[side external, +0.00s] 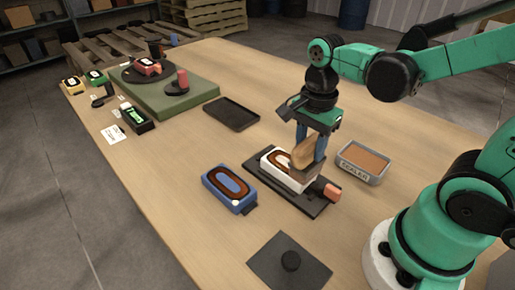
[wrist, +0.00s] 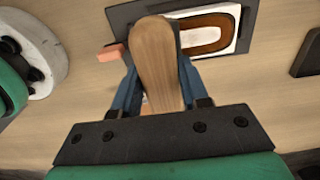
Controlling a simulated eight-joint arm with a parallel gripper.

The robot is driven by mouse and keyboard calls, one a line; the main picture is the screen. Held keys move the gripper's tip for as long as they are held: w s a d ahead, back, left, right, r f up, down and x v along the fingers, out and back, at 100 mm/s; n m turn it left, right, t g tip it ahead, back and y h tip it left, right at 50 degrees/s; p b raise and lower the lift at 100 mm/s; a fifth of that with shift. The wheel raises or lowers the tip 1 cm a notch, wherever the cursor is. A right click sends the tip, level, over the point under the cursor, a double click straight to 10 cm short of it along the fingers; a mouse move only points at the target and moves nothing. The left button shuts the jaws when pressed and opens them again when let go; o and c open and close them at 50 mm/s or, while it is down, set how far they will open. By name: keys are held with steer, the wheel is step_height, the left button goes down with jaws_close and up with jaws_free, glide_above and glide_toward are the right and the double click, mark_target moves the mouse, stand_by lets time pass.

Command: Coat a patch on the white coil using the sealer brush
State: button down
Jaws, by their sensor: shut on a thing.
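The white coil (side external: 272,157) has a brown oval winding and sits on a black fixture (side external: 317,207) with an orange-red block at its end. It also shows at the top of the wrist view (wrist: 243,42), partly hidden by the brush. My gripper (side external: 310,150) is shut on the sealer brush (side external: 303,154), whose broad wooden handle fills the middle of the wrist view (wrist: 155,65). The brush head is down over the right end of the white coil; whether it touches cannot be told. The sealer tray (side external: 348,167), filled with brown, stands just right of the fixture.
An empty black tray (side external: 231,114) lies behind. A green platform (side external: 180,98) holds a red coil (side external: 146,66) at the back left. The table's left front is clear.

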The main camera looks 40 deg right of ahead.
steer(key=shift+w+f, duration=0.15)
steer(key=shift+w, duration=4.85)
steer(key=shift+s, duration=5.85)
steer(key=shift+w+a, duration=0.1)
steer(key=shift+w, duration=5.85)
steer(key=shift+s, duration=6.05)
step_height(320, 180, up, 8)
